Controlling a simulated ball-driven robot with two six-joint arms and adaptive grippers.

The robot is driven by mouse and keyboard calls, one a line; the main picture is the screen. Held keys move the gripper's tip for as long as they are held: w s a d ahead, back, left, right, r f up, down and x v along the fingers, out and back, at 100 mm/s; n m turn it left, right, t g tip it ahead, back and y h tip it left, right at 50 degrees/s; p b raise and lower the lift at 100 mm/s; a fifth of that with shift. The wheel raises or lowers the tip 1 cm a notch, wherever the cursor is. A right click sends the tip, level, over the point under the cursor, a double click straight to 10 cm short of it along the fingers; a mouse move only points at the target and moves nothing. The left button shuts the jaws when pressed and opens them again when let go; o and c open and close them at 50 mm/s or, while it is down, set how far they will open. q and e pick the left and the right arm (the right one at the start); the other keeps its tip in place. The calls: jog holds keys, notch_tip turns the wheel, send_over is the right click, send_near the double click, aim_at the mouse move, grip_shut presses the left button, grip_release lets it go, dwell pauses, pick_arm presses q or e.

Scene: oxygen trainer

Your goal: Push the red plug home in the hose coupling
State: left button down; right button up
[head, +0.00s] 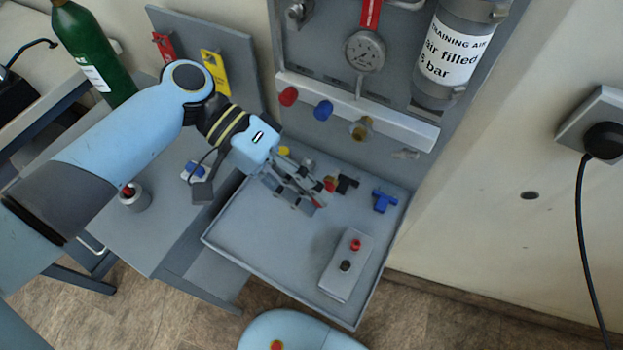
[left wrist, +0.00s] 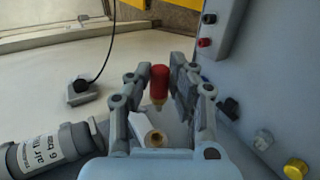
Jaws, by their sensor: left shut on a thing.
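The red plug (left wrist: 160,82) is between the fingertips of my left gripper (left wrist: 161,92), with its brass end showing below the red body. In the head view my left gripper (head: 322,196) is over the tray, and the red plug (head: 330,184) shows only as a small red patch at its tips. The left gripper is shut on the plug. A brass fitting (head: 361,129), perhaps the hose coupling, is on the pale rail. A brass ring, probably the same fitting, shows in the left wrist view (left wrist: 155,138), apart from the plug. My right gripper is not in view.
Red (head: 289,96) and blue (head: 323,110) knobs are on the rail (head: 400,125). A grey cylinder (head: 455,45) stands above.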

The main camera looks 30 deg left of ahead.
pick_arm(q)
jog(key=w+b, duration=0.1)
jog(key=w, duration=0.5)
jog(key=shift+d, duration=0.15)
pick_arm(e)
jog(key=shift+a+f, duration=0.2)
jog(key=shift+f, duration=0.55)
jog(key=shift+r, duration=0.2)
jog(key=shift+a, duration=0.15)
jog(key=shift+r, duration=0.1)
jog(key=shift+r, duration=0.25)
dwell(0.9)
pick_arm(q)
jog(key=shift+w+b, duration=0.3)
jog(key=shift+w, duration=1.15)
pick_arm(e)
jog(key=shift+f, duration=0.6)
